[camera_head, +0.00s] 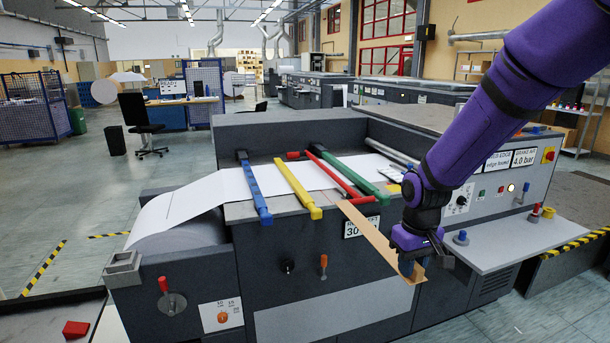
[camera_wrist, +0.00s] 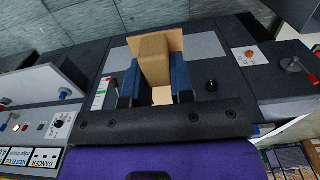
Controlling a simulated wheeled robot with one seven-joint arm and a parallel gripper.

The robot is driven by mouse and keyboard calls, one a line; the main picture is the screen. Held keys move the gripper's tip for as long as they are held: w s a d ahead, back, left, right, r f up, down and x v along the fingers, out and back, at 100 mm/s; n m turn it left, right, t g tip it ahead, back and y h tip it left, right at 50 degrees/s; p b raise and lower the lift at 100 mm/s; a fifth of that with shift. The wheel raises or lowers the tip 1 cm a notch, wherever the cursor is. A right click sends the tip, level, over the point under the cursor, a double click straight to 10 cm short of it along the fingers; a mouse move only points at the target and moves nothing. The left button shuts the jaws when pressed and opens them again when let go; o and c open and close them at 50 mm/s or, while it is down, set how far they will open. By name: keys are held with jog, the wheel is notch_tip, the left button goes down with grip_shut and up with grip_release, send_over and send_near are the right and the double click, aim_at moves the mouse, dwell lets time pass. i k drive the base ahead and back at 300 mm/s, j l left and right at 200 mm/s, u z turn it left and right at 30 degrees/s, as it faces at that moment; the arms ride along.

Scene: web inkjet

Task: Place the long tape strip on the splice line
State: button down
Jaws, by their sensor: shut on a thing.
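The long tan tape strip (camera_head: 378,236) hangs in the air in front of the press, slanting from upper left to lower right. My gripper (camera_head: 408,262) is shut on the strip near its lower right end. In the wrist view the strip (camera_wrist: 155,48) stands between my two blue fingers (camera_wrist: 155,82). The white paper web (camera_head: 195,197) runs over the press deck, left of and beyond the strip. Blue (camera_head: 255,188), yellow (camera_head: 298,188), red (camera_head: 334,174) and green (camera_head: 347,174) bars lie across it. I cannot make out the splice line for certain.
The dark press body (camera_head: 330,275) stands below the strip. A light side shelf (camera_head: 500,243) with knobs lies to the right. A red wedge (camera_head: 76,328) sits at lower left. Open floor (camera_head: 60,190) is to the left, with an office chair (camera_head: 142,125) farther back.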

aim_at(307, 175)
jog(key=i+j, duration=0.2)
jog(key=i, duration=0.3)
jog(key=i+j, duration=0.25)
jog(key=i, duration=0.2)
jog(key=i+j, duration=0.2)
jog(key=i, duration=0.3)
jog(key=i+j, duration=0.2)
jog(key=i, duration=0.25)
